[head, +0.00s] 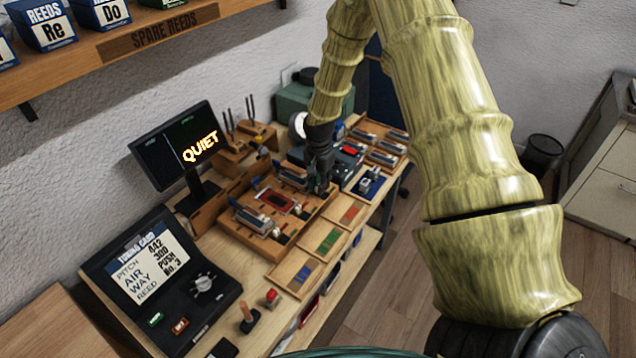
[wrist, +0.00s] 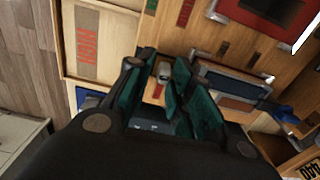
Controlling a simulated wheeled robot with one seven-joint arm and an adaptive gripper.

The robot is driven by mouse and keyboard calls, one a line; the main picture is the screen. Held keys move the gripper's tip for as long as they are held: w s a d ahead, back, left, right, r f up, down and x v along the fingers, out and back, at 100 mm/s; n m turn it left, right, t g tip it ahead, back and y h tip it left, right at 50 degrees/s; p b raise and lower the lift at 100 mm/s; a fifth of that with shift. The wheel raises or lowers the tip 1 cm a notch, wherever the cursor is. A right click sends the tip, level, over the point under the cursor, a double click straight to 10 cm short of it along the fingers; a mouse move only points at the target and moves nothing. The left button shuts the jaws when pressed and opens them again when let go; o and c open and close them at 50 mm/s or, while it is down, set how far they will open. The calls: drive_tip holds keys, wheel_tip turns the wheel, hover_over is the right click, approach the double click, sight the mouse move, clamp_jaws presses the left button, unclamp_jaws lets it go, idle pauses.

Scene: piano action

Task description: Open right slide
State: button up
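A wooden board (head: 272,245) on the bench carries two metal-framed slides. The right slide (head: 291,176) is at the board's far end, partly behind my gripper (head: 318,187). In the wrist view the right slide (wrist: 234,82) shows as a metal frame right of the fingers. A small pale knob (wrist: 163,70) shows in the gap between the green fingertips of my gripper (wrist: 165,65). The fingers are apart, and I cannot tell whether they touch the knob. The left slide (head: 252,220) has a white knob (head: 277,232) at its near end.
A red-framed plate (head: 277,201) lies between the slides. Trays with coloured strips (head: 327,241) line the board's front side. More reed blocks (head: 382,157) sit in trays beyond. A monitor (head: 177,142) reading QUIET and a tuning card panel (head: 150,262) stand to the left.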

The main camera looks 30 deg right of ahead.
drive_tip(key=shift+w+f, duration=0.5)
drive_tip(key=shift+f, duration=0.25)
drive_tip(key=shift+s+r, duration=0.2)
drive_tip(key=shift+s, duration=0.05)
drive_tip(key=shift+w+f, duration=0.1)
clamp_jaws()
